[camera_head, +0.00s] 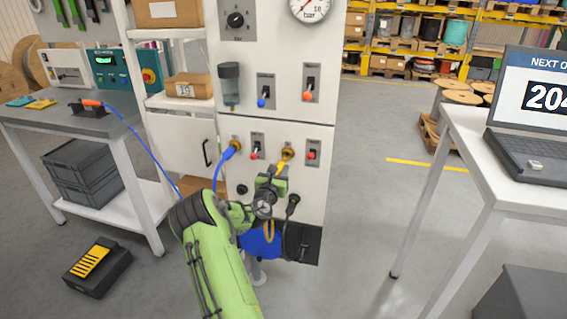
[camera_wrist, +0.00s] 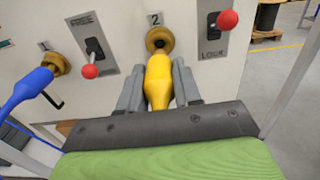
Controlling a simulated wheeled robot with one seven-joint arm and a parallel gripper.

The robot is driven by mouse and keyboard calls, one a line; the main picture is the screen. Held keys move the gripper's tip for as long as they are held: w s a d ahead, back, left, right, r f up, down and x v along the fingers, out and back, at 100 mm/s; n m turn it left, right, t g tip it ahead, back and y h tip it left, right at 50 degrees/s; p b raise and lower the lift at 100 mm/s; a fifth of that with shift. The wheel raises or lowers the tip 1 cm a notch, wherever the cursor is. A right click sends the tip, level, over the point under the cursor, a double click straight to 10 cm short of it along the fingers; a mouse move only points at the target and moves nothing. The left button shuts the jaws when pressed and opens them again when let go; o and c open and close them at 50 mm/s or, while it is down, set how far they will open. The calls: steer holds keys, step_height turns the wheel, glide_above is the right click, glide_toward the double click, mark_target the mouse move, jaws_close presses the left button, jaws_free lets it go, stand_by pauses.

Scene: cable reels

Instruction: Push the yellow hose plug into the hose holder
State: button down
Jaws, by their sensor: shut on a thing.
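The yellow hose plug (camera_wrist: 158,84) is held between both fingers of my gripper (camera_wrist: 158,72) in the wrist view. It points at the brass hose holder (camera_wrist: 159,41) under the label "2". The plug's front end is right at the holder's mouth, in line with it; I cannot tell whether it has entered. In the head view my gripper (camera_head: 279,171) is at the lower white panel, with a bit of the yellow plug (camera_head: 282,165) just below the brass holder (camera_head: 288,152). My gripper hides most of the plug there.
A blue plug (camera_wrist: 28,86) sits at another brass holder (camera_wrist: 55,64) to the left. A red-knobbed lever (camera_wrist: 95,50) stands between the holders, another (camera_wrist: 216,26) to the right. A black cable plug (camera_head: 293,200) hangs below right. A laptop table (camera_head: 480,165) stands right.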

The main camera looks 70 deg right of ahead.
steer(key=shift+s+a+b, duration=0.25)
steer(key=shift+a+b, duration=0.2)
steer(key=shift+a, duration=1.05)
steer(key=shift+s+a+b, duration=0.2)
steer(key=shift+a+b, duration=0.25)
steer(key=shift+a, duration=1)
